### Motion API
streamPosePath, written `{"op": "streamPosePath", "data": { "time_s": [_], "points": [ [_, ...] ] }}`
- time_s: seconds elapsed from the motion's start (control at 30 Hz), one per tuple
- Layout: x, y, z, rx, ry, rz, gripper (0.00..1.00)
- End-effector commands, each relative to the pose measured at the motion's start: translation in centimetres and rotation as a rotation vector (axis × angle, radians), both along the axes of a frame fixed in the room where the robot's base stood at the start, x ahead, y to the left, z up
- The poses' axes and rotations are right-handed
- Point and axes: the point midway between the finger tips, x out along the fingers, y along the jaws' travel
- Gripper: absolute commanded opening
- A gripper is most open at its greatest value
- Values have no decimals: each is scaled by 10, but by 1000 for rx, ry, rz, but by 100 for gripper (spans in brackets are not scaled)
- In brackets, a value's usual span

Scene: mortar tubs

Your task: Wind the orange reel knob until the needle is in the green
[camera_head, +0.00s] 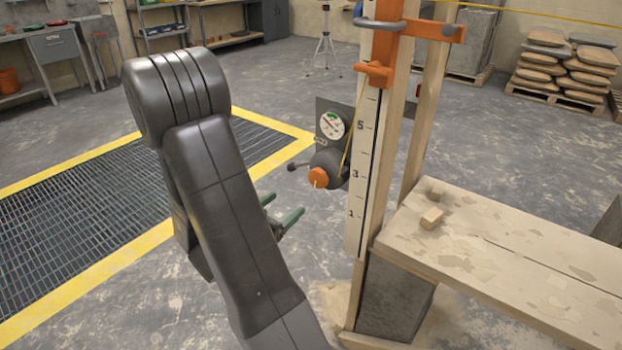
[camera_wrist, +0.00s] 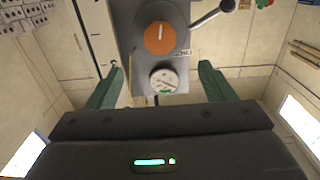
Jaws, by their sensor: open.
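The orange reel knob (camera_head: 318,178) sits on the front of a dark round reel on the post. It also shows in the wrist view (camera_wrist: 159,37), with a pale line on its face. The white dial gauge (camera_head: 331,126) is on the grey plate above the reel, with a green patch near its top. In the wrist view the gauge (camera_wrist: 163,80) appears below the knob. The needle is too small to read surely. My gripper (camera_head: 281,210) has green fingers, open and empty, left of and below the knob. In the wrist view the fingers (camera_wrist: 161,68) are spread, apart from the knob.
A crank handle (camera_wrist: 213,14) sticks out beside the reel. The wooden post (camera_head: 368,150) carries a number scale and a yellow line. A plank bench (camera_head: 500,240) with small blocks stands right. A yellow-edged floor grating (camera_head: 70,205) lies left. Stacked sacks (camera_head: 560,68) are behind.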

Motion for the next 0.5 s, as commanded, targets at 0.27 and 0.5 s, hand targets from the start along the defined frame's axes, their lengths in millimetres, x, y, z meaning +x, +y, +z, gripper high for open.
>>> {"op": "streamPosePath", "data": {
  "time_s": [0.27, 0.5],
  "points": [
    [35, -28, -1, 4, -4, -7, 76],
    [71, -54, -1, 4, -4, -5, 76]
  ]
}}
